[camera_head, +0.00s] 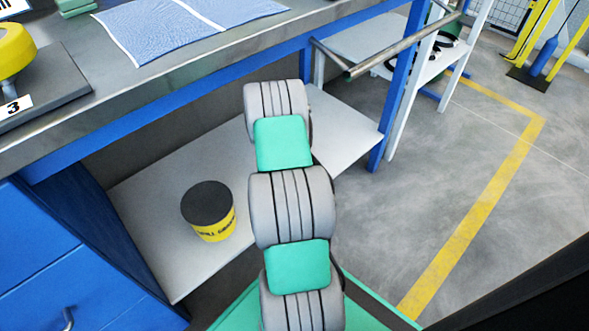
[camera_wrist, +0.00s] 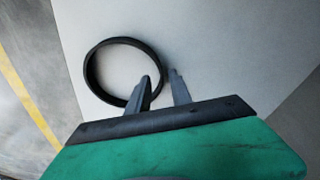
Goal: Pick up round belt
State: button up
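The round belt (camera_wrist: 88,70) is a black ring lying on a flat pale grey surface in the wrist view, left of centre. My gripper (camera_wrist: 160,77) is open. Its left finger overlaps the lower right of the ring in the picture, and its right finger is just outside the ring. The ring's right side shows between the fingertips. I cannot tell the height of the fingers above the surface, and no grip shows. In the head view my arm reaches over the lower shelf (camera_head: 150,190); it hides my gripper, and I cannot see the belt there.
A black-topped yellow tub (camera_head: 212,222) stands on the lower shelf, left of my arm. A blue post (camera_head: 385,130) and a metal bar (camera_head: 400,48) are to the right.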

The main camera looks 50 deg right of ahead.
jog(key=f, duration=0.1)
jog(key=f+b, duration=0.1)
jog(key=f, duration=0.2)
jog(key=shift+d+f, duration=0.1)
jog(key=shift+d, duration=0.2)
grip_shut()
dwell(1.0)
